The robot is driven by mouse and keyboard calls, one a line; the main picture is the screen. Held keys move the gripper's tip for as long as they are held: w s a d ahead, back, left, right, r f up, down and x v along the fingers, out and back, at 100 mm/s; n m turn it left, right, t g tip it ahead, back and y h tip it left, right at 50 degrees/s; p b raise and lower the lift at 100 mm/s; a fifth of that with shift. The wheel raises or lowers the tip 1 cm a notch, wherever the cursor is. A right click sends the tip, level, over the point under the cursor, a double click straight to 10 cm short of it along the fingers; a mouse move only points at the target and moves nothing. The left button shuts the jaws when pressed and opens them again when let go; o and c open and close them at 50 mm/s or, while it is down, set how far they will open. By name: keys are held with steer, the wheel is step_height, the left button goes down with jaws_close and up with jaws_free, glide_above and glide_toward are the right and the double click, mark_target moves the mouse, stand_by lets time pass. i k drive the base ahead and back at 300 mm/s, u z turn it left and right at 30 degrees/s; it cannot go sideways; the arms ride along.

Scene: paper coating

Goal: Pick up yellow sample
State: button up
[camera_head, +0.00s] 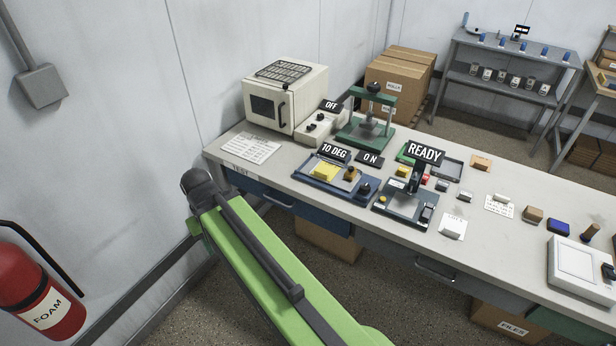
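A larger yellow block (325,172) lies on the blue-based device (318,187) under the "10 DEG" label, on the workbench (280,160). A smaller yellow block (402,171) sits further right, close to a green piece and a red piece behind the "READY" device. I cannot tell which of the two is the yellow sample. My green arm reaches up from the bottom of the picture to a dark joint left of the bench's front edge. No gripper fingers show. Both yellow blocks are apart from my arm.
A white oven (286,97) stands at the bench's back left, with a green press (368,118) beside it. The "READY" device (405,203) is mid-bench. A white scale (582,270) is at right. A red extinguisher (36,295) hangs at lower left. Bare floor shows before the bench.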

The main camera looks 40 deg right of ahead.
mark_target(326, 171)
steer(key=i, duration=1)
steer(key=u, duration=0.05)
